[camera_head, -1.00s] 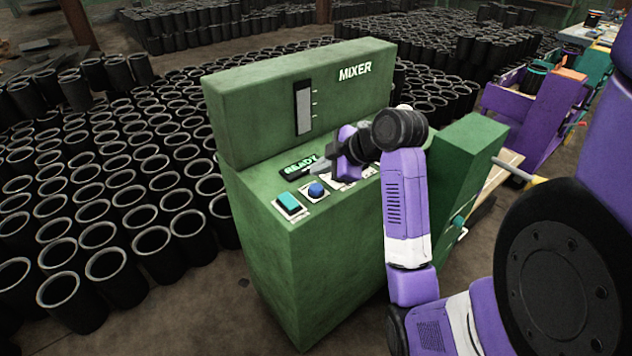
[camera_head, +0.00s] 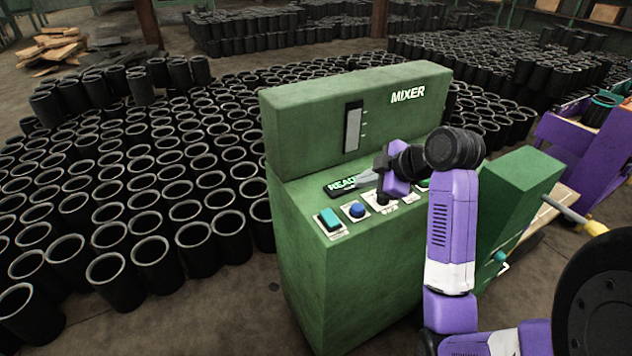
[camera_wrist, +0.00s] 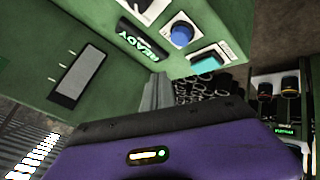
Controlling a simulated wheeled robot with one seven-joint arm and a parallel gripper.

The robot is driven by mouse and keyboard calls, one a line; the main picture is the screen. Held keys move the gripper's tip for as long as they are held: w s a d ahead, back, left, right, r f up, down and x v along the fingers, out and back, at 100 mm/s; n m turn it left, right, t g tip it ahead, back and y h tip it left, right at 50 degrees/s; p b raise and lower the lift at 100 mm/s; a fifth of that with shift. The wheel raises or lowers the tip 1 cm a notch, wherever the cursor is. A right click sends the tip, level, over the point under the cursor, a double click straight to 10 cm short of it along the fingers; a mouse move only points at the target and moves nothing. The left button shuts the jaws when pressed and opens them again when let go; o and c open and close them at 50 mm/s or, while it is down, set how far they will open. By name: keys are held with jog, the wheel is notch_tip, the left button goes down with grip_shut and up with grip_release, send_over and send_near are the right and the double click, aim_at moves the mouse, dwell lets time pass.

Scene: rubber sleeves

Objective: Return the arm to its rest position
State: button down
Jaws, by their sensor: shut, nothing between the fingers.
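My purple arm (camera_head: 452,225) reaches up from the lower right in the head view, bending at a dark joint over the front of the green mixer (camera_head: 370,115). My gripper (camera_head: 368,176) is above the mixer's sloped control panel, close to the READY display (camera_head: 343,184). In the wrist view its grey fingers (camera_wrist: 157,92) are together with nothing between them. The READY display (camera_wrist: 143,42), the blue knob (camera_wrist: 181,33) and the teal button (camera_wrist: 210,58) lie beyond the fingers. Part of the panel is hidden behind the gripper.
Many black rubber sleeves (camera_head: 150,250) stand packed on the floor left of and behind the mixer. A purple cart (camera_head: 575,140) stands at the right. A green side box (camera_head: 520,195) adjoins the mixer. Bare floor (camera_head: 230,315) shows at the front left.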

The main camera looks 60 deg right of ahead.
jog(key=shift+w+d+r+m, duration=0.15)
jog(key=shift+d+r+m, duration=0.05)
jog(key=shift+m, duration=0.1)
jog(key=w+d+r+m+t+h, duration=0.1)
jog(key=d+r+m+t+h, duration=0.1)
jog(key=d+r+m+h, duration=0.25)
jog(key=s+a+f+m+t+h, duration=0.1)
jog(key=a+f+m+t, duration=0.15)
jog(key=a, duration=0.95)
jog(key=s+a+f+m+t+h, duration=0.15)
jog(key=a+m, duration=0.25)
jog(key=a, duration=0.9)
jog(key=s+a+f+n+y, duration=0.3)
jog(key=s+a+y, duration=0.2)
jog(key=s+a, duration=0.2)
jog(key=s+a+f+n+y, duration=0.3)
jog(key=s+a+y, duration=0.2)
jog(key=a, duration=0.6)
jog(key=s, duration=0.2)
jog(key=shift+s+a+n, duration=0.3)
jog(key=shift+s, duration=0.1)
